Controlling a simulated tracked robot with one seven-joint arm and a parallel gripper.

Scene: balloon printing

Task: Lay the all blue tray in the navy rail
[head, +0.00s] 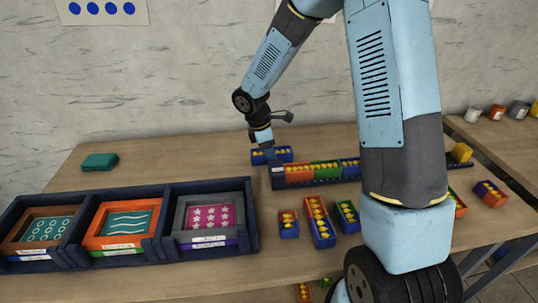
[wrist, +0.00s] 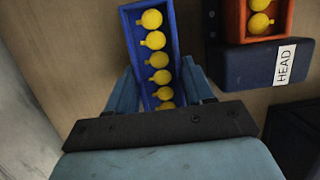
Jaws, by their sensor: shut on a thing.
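The all blue tray (wrist: 150,28) holds a row of yellow balloon shapes. It sits between the two fingers of my gripper (wrist: 160,84), which is shut on it. In the head view the blue tray (head: 285,154) is just behind the left end of the navy rail (head: 277,180), with my gripper (head: 268,152) at it. I cannot tell whether the tray touches the table. The rail's end block, labelled HEAD (wrist: 284,65), is right of the tray in the wrist view. Red (head: 299,173), green (head: 326,170) and blue (head: 349,167) sections with yellow shapes sit in the rail; my arm hides its middle.
Several loose trays, such as an orange and blue one (head: 319,222), lie in front of the rail. A navy rack (head: 254,226) with framed screens stands at left. A yellow block (head: 461,152) is near the rail's right end. A teal cloth (head: 99,161) lies back left.

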